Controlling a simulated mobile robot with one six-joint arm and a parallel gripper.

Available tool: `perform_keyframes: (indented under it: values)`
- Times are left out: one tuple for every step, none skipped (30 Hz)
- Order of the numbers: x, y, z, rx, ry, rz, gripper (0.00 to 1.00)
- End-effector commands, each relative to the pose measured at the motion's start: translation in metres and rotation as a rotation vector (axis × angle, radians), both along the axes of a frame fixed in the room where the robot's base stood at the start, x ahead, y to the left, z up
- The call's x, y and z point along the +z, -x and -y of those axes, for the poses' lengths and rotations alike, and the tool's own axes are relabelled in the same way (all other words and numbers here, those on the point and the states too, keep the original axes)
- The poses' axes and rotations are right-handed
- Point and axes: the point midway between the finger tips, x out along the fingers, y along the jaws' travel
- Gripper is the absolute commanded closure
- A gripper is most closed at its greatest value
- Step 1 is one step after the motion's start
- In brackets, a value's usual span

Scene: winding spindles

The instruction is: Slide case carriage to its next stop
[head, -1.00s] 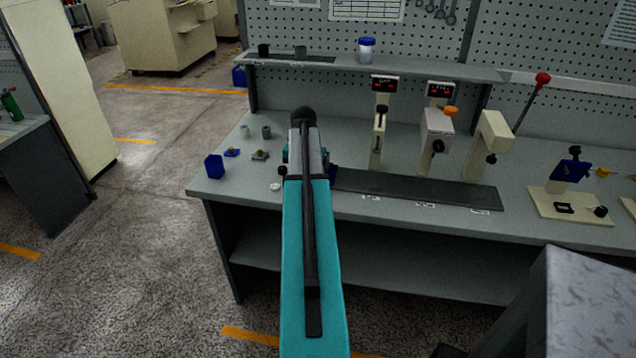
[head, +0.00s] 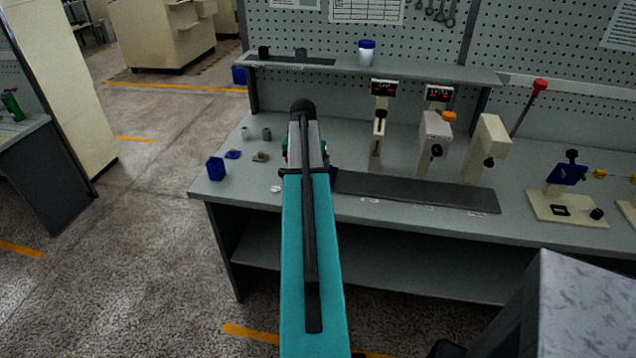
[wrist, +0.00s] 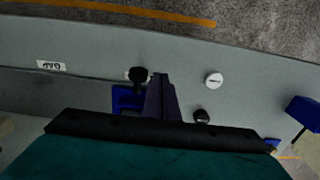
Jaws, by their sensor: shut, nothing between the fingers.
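A blue block with a black knob, likely the case carriage (wrist: 127,98), sits near the bench's front edge in the wrist view. My gripper (wrist: 159,80) is shut and empty, its fingers pointing down just right of the knob. I cannot tell whether they touch the carriage. In the head view my arm hides the gripper and most of the carriage; only a blue sliver (head: 333,173) shows to the arm's right.
A white marked disc (wrist: 213,79) and a black knob (wrist: 202,116) lie right of the fingers. A dark strip (head: 420,190) with labels runs right, before several cream stands (head: 435,145). Open floor lies left.

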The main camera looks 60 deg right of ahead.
Motion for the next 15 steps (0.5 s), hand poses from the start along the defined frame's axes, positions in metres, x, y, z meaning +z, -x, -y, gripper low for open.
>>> perform_keyframes:
  values:
    - [0.006,-0.001,0.000,0.000,0.000,0.000,1.00]
    - [0.008,-0.001,0.000,0.000,0.001,0.001,1.00]
    - [0.011,-0.002,0.000,0.001,0.001,0.001,1.00]
    - [0.013,-0.002,0.000,0.001,0.001,0.001,1.00]
    - [0.015,-0.003,-0.001,0.001,0.001,0.001,1.00]
    - [0.017,-0.003,-0.001,0.001,0.001,0.001,1.00]
    - [0.019,-0.004,-0.001,0.001,0.001,0.001,1.00]
    - [0.021,-0.004,-0.001,0.001,0.001,0.001,1.00]
    - [0.024,-0.004,-0.001,0.001,0.001,0.001,1.00]
    - [0.026,-0.005,-0.001,0.001,0.002,0.002,1.00]
    - [0.027,-0.005,-0.001,0.001,0.001,0.001,1.00]
    - [0.028,-0.005,-0.001,0.001,0.001,0.001,1.00]
    - [0.029,-0.005,-0.001,0.001,0.001,0.001,1.00]
    - [0.029,-0.005,-0.001,0.001,0.001,0.001,1.00]
    - [0.029,-0.006,-0.002,0.001,0.001,0.001,1.00]
